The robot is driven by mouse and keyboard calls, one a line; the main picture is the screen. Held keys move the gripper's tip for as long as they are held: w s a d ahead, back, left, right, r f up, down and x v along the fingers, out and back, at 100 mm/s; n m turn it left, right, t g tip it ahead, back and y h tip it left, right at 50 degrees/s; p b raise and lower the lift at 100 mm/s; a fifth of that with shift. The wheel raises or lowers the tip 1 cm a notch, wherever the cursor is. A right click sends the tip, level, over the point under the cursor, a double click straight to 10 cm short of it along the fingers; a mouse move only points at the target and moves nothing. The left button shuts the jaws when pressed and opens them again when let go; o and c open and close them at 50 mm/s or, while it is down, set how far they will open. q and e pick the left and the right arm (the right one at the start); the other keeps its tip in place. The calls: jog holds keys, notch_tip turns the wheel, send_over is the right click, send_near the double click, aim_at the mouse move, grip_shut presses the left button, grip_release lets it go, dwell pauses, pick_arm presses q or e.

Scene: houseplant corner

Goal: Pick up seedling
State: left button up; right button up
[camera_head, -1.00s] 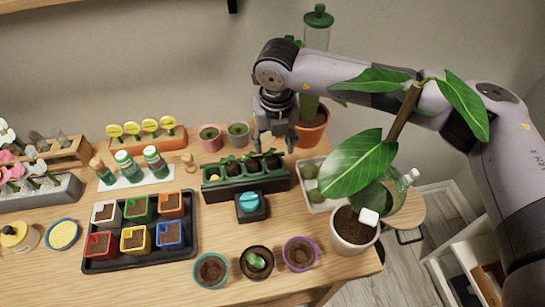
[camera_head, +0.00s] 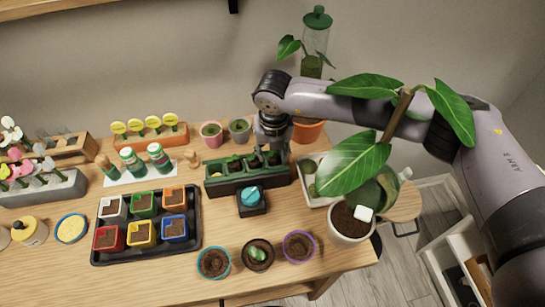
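A green seedling tray (camera_head: 250,186) stands on the table. Several small seedlings in dark soil (camera_head: 233,164) sit in a row in its cells. My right gripper (camera_head: 272,151) points down over the right end of the tray. Its fingers are apart, one on each side of the right-hand cells. The gripper partly hides the seedlings there, and I cannot tell whether it touches one. My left gripper is not in view.
A black tray (camera_head: 197,233) holds several coloured pots. Three round pots, one purple-rimmed (camera_head: 298,246), stand at the front. A blue-topped device (camera_head: 252,200) stands before the seedling tray. A large potted plant (camera_head: 350,225) rises at right, close to my arm.

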jog(key=c, duration=0.5)
